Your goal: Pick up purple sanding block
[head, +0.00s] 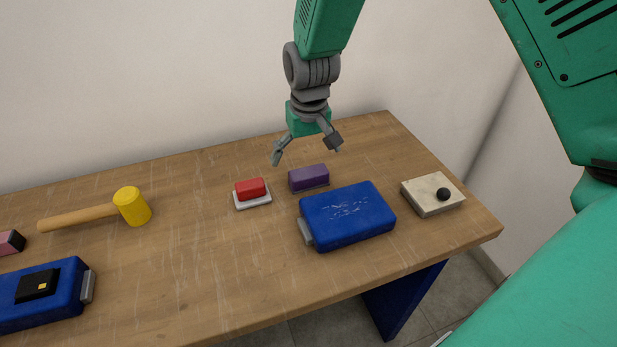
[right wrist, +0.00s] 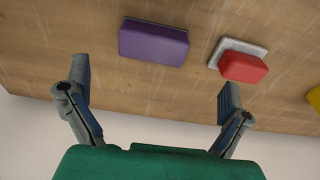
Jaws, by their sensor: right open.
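The purple sanding block (head: 308,177) lies on the wooden table, behind the blue case and right of a red block. It also shows in the right wrist view (right wrist: 153,43), near the top and ahead of the fingertips. My right gripper (head: 307,152) is open and empty above the table, just behind and above the purple block. Its two fingers also show spread apart in the right wrist view (right wrist: 154,92), with bare table between them. The block is not between the fingers. My left gripper is not in view.
A red block on a white base (head: 252,193) sits close to the purple block's left. A blue case (head: 347,215) lies just in front. A pale box with a black knob (head: 433,194) is at the right. A yellow mallet (head: 131,206) and another blue case (head: 68,290) are left.

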